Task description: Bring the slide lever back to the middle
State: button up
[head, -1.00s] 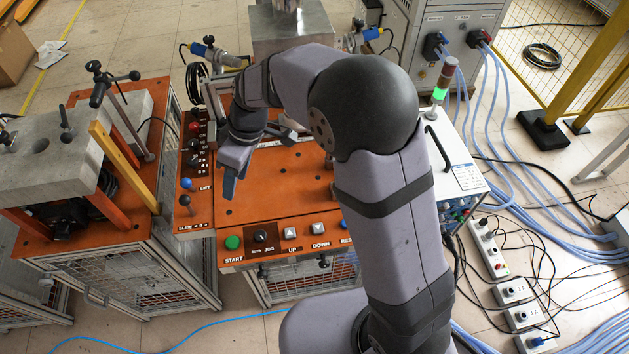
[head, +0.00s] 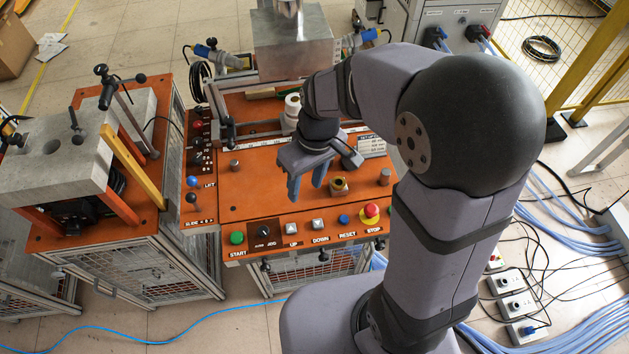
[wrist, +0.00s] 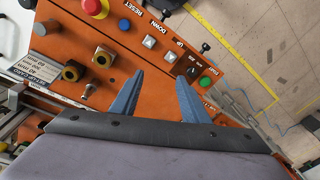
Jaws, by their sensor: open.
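The slide lever (head: 191,198) is a small stick with a dark ball top at the left front corner of the orange bench, in the head view. It stands just in front of the blue-topped lift lever (head: 193,182), above the SLIDE label. Its exact tilt is too small to tell. My gripper (head: 306,190) is open and empty above the middle front of the bench, well to the right of the lever and not touching it. In the wrist view my gripper (wrist: 160,77) shows two spread blue fingers; I cannot make out the slide lever there.
Front buttons include a green start button (head: 237,238) and a red emergency stop (head: 371,210). A brass fitting (head: 339,187) stands right of my fingers. A white spool (head: 292,105) is behind my wrist. The orange surface between gripper and levers is mostly clear.

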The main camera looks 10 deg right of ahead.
jog(key=shift+s+d+r+m, duration=0.25)
jog(key=shift+s+d+m, duration=0.15)
jog(key=shift+s+d, duration=0.35)
jog(key=shift+w+d, duration=0.1)
jog(key=s+d+f+m+h+b, duration=0.1)
jog(key=s+d+f+m, duration=0.2)
jog(key=s+d, duration=0.4)
jog(key=shift+s+m, duration=0.4)
jog(key=shift+m, duration=0.4)
